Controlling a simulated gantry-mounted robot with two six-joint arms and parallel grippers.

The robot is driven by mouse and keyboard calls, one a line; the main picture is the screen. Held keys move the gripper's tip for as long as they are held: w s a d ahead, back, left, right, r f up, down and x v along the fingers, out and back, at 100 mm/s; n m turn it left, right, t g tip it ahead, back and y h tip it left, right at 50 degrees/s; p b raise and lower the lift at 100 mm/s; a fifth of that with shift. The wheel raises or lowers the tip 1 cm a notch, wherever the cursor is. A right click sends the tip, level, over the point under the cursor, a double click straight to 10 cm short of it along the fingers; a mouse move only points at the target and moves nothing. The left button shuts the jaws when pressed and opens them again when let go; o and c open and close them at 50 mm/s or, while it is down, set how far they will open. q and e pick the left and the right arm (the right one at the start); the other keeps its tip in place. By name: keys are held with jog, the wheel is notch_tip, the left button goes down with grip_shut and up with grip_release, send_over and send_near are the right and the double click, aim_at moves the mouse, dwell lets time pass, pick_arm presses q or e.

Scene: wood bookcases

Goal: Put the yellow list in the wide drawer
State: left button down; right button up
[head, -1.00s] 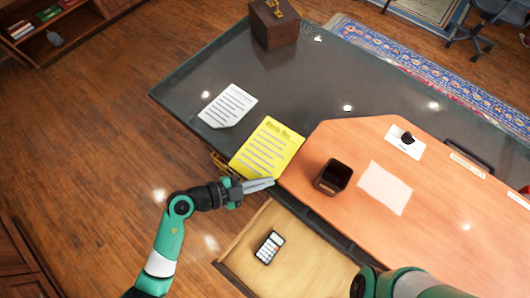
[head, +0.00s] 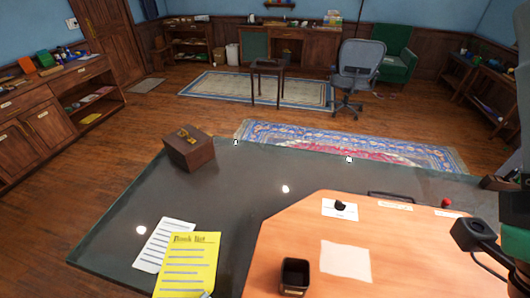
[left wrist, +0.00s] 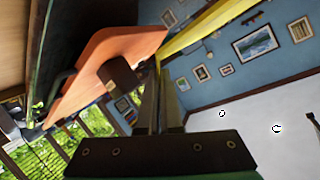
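The yellow list (head: 187,268) is at the lower left of the head view, by the near side of the grey desk top (head: 215,215). It overlaps a white written sheet (head: 160,246) in the picture. Only the tip of my left gripper (head: 206,294) shows, at the list's lower right corner. In the left wrist view the fingers (left wrist: 160,75) are close together, and the list (left wrist: 205,28) appears nearly edge-on at their tips. Whether they clamp it is unclear. The open wide drawer is outside the current head view.
A black cup (head: 295,276), a pale blank sheet (head: 346,262) and a white card (head: 340,209) are on the orange desk panel (head: 285,232). A wooden box (head: 189,152) stands at the desk's far left corner. My right arm fills the right edge.

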aim_at(176, 297)
pick_arm(q)
jog(key=a+r+n+y, duration=0.1)
jog(key=a+r+n+t+y, duration=0.1)
jog(key=a, duration=0.1)
jog(key=a+r+y, duration=0.1)
jog(key=shift+w+a+r+n+t, duration=0.2)
jog(key=shift+w+a+n+t, duration=0.1)
jog(key=shift+w+a+n, duration=0.1)
jog(key=s+r+p, duration=0.1)
jog(key=r+p, duration=1.4)
jog(key=s+r+p, duration=0.2)
jog(key=r+p, duration=1.3)
jog(key=shift+s+r+p, duration=0.25)
jog(key=shift+r+p, duration=0.05)
jog(key=shift+p, duration=0.1)
